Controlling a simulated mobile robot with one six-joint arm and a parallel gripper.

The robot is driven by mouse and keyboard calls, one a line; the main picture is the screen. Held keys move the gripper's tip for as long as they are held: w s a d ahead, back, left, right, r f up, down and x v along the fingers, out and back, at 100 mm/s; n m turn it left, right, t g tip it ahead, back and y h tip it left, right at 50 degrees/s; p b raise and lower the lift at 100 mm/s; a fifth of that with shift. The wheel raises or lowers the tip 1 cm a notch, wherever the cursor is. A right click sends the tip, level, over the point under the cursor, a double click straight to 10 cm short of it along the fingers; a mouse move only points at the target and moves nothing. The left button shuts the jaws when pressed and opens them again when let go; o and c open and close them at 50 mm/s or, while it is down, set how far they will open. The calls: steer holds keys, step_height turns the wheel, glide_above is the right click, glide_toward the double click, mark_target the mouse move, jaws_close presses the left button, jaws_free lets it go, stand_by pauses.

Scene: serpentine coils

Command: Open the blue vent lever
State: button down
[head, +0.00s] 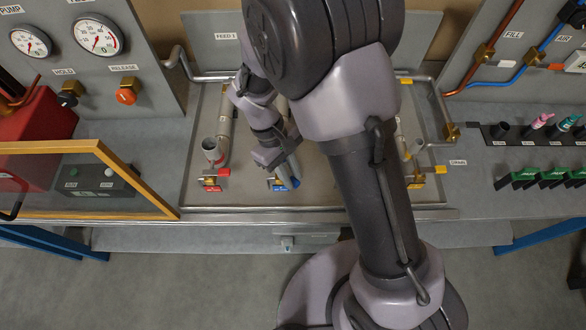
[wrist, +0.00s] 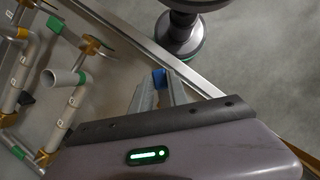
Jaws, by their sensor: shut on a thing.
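The blue vent lever (head: 295,182) is at the front of the grey coil tray, left of centre, beside a blue-marked valve fitting (head: 279,185). My gripper (head: 289,176) reaches down over it and hides part of it. In the wrist view the blue lever's end (wrist: 159,78) shows between the two fingertips of my gripper (wrist: 157,92), which is shut on it. The lever's exact angle is hard to tell because the fingers cover it.
A red-handled valve (head: 213,182) with an open pipe stands left of my gripper. A yellow-handled valve (head: 438,170) is to the right. A yellow-framed clear panel (head: 110,165) stands at left. The bench's front edge (head: 250,216) runs close below the levers.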

steer(key=shift+s+a+m+g+y+b, duration=0.25)
steer(key=shift+a+m+y, duration=0.3)
steer(key=shift+m, duration=1.05)
steer(key=shift+s+a+m+g+y+b, duration=0.15)
steer(key=shift+a+m+y+b, duration=0.35)
steer(key=shift+m, duration=1.1)
steer(key=shift+s+a+m+g+y+b, duration=0.1)
steer(key=shift+s+a+m+g+y, duration=0.2)
steer(key=shift+m+y, duration=0.9)
steer(key=shift+w+a+m+h, duration=0.1)
steer(key=shift+w+m+h, duration=0.05)
steer(key=shift+m+h, duration=0.35)
steer(key=c, duration=1.3)
jaws_free()
steer(key=shift+r, duration=0.1)
step_height(320, 180, up, 16)
steer(key=p, duration=0.4)
glide_above(279, 180)
steer(key=w, duration=0.4)
steer(key=shift+w+d, duration=0.15)
steer(key=shift+d, duration=0.15)
